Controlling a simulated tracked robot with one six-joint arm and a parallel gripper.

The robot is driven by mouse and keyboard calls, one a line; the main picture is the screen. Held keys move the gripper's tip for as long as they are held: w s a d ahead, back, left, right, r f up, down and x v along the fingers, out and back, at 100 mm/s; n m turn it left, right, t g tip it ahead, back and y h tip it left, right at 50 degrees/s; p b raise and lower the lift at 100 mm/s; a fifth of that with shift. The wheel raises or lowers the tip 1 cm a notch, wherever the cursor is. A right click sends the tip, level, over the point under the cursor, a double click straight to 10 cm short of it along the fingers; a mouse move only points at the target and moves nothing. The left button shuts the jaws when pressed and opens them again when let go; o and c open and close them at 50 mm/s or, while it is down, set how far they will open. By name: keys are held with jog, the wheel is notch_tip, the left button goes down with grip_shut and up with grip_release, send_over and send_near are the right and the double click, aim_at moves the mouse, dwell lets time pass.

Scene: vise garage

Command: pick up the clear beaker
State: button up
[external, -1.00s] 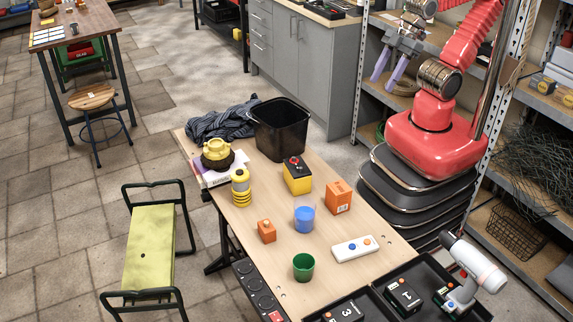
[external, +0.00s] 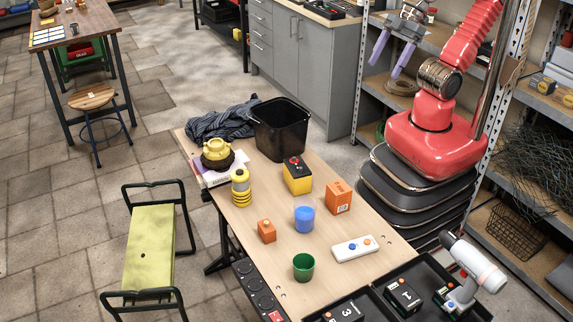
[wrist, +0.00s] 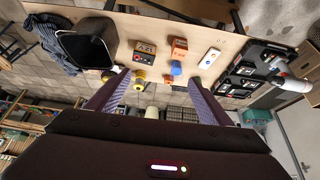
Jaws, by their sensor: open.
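A blue, partly see-through cup (external: 304,219) stands upright near the middle of the workbench. It looks like the beaker, clear with blue inside, but I cannot be sure. In the wrist view it is a small blue shape (wrist: 176,68) beyond the fingers. A green cup (external: 303,266) stands nearer the bench front. My gripper (external: 384,70) is high at the upper right, well away from the bench objects. Its two purple fingers are apart and hold nothing. The wrist view shows the gap between the fingers (wrist: 158,80) empty.
The bench (external: 270,205) also holds a black bin (external: 281,130), a yellow-black box (external: 297,176), an orange box (external: 338,197), a small orange block (external: 267,230), a yellow bottle (external: 241,187) and a white button panel (external: 355,249). Black trays (external: 425,262) adjoin the right front.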

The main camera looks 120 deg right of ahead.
jog(key=w+a+n+h, duration=0.2)
jog(key=w+n+h, duration=0.6)
jog(key=w+n, duration=0.9)
jog(key=w+a+n+t+h, duration=0.2)
jog(key=w+a+n+t, duration=0.3)
jog(key=w+a+n, duration=0.7)
jog(key=m, duration=0.2)
send_near(309, 213)
jog(key=d+f, duration=0.2)
jog(key=d, duration=0.1)
jog(key=d+f, duration=0.1)
jog(key=f, duration=0.1)
jog(key=shift+w+d, duration=0.3)
jog(key=shift+w, duration=0.1)
jog(key=shift+x, duration=3.4)
